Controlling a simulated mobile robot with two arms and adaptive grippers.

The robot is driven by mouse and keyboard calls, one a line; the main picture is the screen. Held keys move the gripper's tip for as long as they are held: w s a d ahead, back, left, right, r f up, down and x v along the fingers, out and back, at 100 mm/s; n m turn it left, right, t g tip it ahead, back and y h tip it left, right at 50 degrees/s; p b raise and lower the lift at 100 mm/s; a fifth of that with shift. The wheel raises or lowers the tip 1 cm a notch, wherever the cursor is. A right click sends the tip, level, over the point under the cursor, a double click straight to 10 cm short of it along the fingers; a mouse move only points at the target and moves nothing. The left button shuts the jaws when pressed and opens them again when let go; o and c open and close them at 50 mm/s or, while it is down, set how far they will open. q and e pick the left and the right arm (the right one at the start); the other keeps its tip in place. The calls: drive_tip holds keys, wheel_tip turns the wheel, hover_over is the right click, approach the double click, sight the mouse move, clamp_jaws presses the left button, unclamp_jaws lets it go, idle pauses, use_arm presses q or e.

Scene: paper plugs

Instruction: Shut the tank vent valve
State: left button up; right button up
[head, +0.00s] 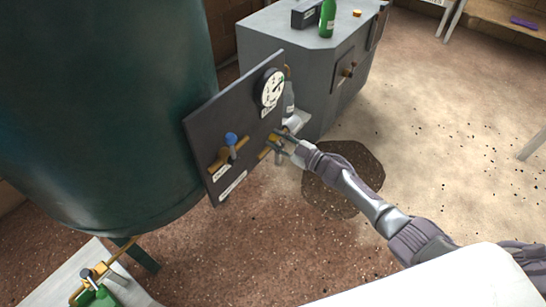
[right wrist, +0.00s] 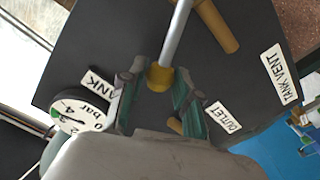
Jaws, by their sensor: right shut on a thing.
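A dark panel (head: 205,125) stands against the big green tank and carries two brass valves. The left valve has a blue knob (head: 231,139) on a short stem and stands free. My right gripper (head: 281,142) is at the other valve, below the gauge, shut on that valve's handle, which the fingers mostly hide. In the right wrist view the gripper's fingers (right wrist: 160,100) straddle a brass fitting (right wrist: 158,78) with a silver rod running up. A TANK VENT label (right wrist: 280,74) and an OUTLET label (right wrist: 222,117) show on the panel. My left gripper is out of view.
A round pressure gauge (head: 271,88) sits just above the gripper. The green tank (head: 100,110) fills the left side. Behind the panel is a grey cabinet (head: 310,65) with a green bottle (head: 327,18). A dark stain (head: 330,195) lies on the floor, which is open to the right.

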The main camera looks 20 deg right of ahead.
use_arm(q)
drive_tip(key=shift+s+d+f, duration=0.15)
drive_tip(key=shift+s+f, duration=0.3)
use_arm(e)
drive_tip(key=d+m, duration=0.1)
drive_tip(key=w+m, duration=0.1)
drive_tip(key=m, duration=0.1)
drive_tip(key=shift+w+d+r, duration=0.15)
drive_tip(key=shift+d+r, duration=0.2)
drive_tip(key=shift+d, duration=0.05)
